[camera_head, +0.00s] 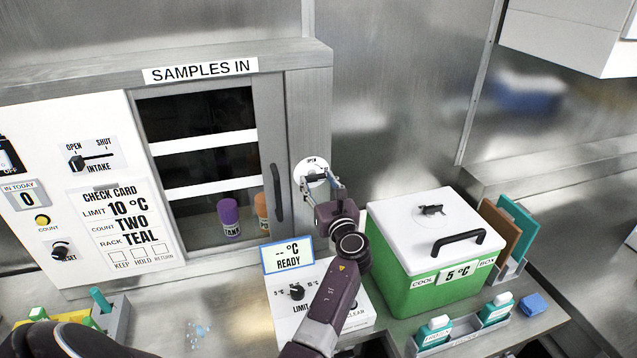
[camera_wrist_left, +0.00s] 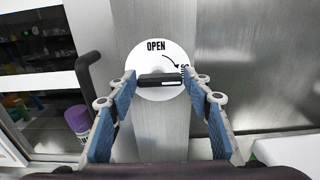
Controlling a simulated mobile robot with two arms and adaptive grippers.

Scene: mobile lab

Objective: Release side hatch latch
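The hatch latch is a white round dial (camera_head: 311,168) on the steel post right of the SAMPLES IN cabinet door. In the left wrist view the dial (camera_wrist_left: 160,58) reads OPEN at its top, with a curved arrow and a partly hidden word at its right. Its black handle (camera_wrist_left: 160,80) lies level across the dial. My left gripper (camera_wrist_left: 160,76) is open, its blue-padded fingertips on either side of the handle's ends; I cannot tell whether they touch it. In the head view my left gripper (camera_head: 320,184) is in front of the dial. My right gripper is not in view.
The cabinet door's black handle (camera_head: 277,192) is just left of the latch. A green cool box (camera_head: 408,285) with a white lid stands to the right. A READY panel (camera_head: 288,256) stands below on the bench. Purple and orange bottles are behind the cabinet glass.

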